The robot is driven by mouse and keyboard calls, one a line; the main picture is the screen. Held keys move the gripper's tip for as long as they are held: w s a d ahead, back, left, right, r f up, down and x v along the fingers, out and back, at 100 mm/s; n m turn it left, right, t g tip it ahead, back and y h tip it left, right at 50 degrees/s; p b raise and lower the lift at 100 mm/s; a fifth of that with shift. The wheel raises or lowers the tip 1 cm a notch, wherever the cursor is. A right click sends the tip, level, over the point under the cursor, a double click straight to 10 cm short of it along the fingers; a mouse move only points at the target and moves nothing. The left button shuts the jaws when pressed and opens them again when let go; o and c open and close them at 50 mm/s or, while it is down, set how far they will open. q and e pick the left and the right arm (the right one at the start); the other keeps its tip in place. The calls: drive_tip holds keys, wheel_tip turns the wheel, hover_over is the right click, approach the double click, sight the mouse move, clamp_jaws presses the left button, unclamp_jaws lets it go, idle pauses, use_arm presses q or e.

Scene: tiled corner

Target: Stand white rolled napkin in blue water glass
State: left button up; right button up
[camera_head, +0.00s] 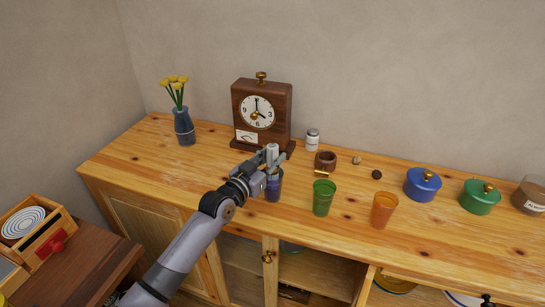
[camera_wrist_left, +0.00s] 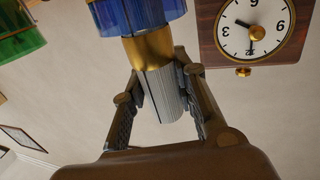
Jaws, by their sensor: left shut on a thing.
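The blue water glass (camera_head: 274,192) stands upright near the front of the wooden counter, partly behind my left wrist. It also shows at the top of the left wrist view (camera_wrist_left: 140,12). My left gripper (camera_head: 268,158) is above the glass and shut on the white rolled napkin (camera_head: 272,149). In the left wrist view the fingers (camera_wrist_left: 158,85) press on both sides of the pale roll (camera_wrist_left: 163,98), with a gold band (camera_wrist_left: 147,46) between the fingers and the glass. The napkin is roughly upright and lined up with the glass. I cannot tell how far its lower end is inside. My right gripper is out of view.
A green glass (camera_head: 323,197) and an orange glass (camera_head: 384,209) stand to the right. The wooden clock (camera_head: 275,108) is close behind the gripper. The counter's left front is clear.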

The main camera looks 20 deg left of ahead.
use_arm(q)
drive_tip(key=o, duration=1.2)
drive_tip(key=v, duration=1.2)
